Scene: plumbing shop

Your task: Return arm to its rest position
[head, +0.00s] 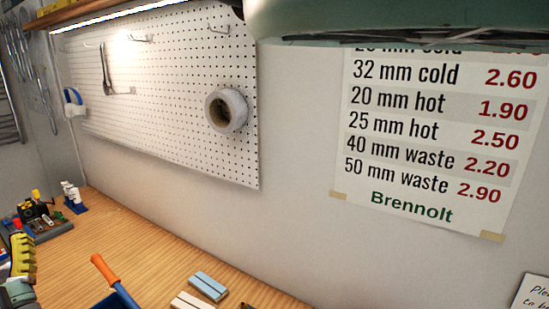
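A yellow ribbed finger on a grey-green body at the lower left edge of the head view looks like my gripper (20,252). It is cut off by the picture edge, so I cannot tell whether it is open or shut, or whether it holds anything. It appears in front of the left part of the wooden bench (130,240). A large dark green shape across the top right, very close to the camera, seems to be part of my own arm. It covers the top of the price sign (430,130).
A dark tray of small parts (45,222) and white-and-blue items (72,195) stand at the bench's left. An orange-handled tool (107,272), a light-blue block (208,286) and a pale block (190,301) lie in front. A tape roll (237,108) hangs on the pegboard (175,75).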

